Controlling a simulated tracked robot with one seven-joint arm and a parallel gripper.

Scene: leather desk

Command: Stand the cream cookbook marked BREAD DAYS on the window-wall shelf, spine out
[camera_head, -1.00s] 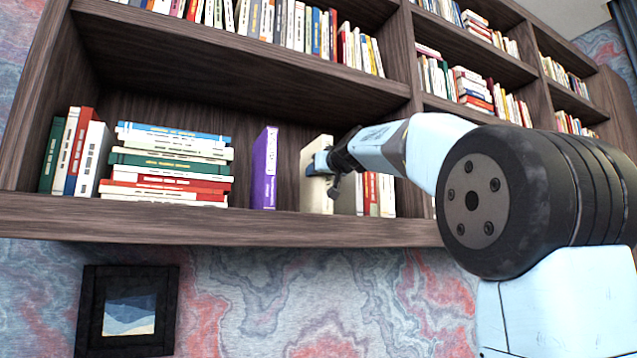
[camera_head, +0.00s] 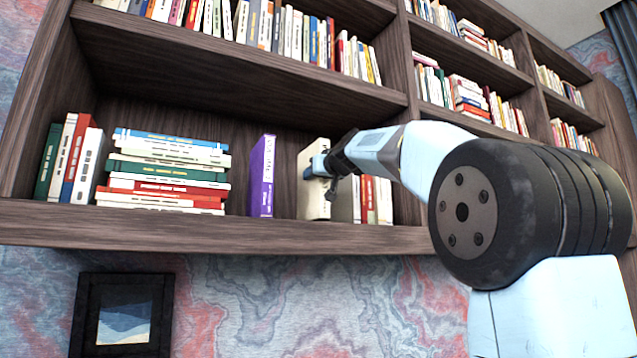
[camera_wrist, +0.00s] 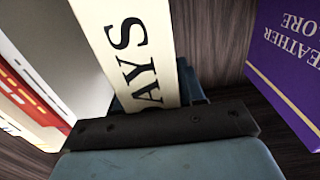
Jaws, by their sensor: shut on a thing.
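The cream cookbook (camera_head: 311,190) stands upright on the window-wall shelf (camera_head: 200,222), between a purple book and a group of books to its right. My gripper (camera_head: 322,166) is shut on the cream cookbook at its spine side. My gripper hides part of the book in the head view.
The purple book (camera_head: 262,176) stands left of the cream cookbook with a gap between; it also shows in the wrist view (camera_wrist: 290,60). White and red books (camera_head: 372,199) stand close on the right. A flat book stack (camera_head: 165,170) lies farther left. A shelf board (camera_head: 240,70) is above.

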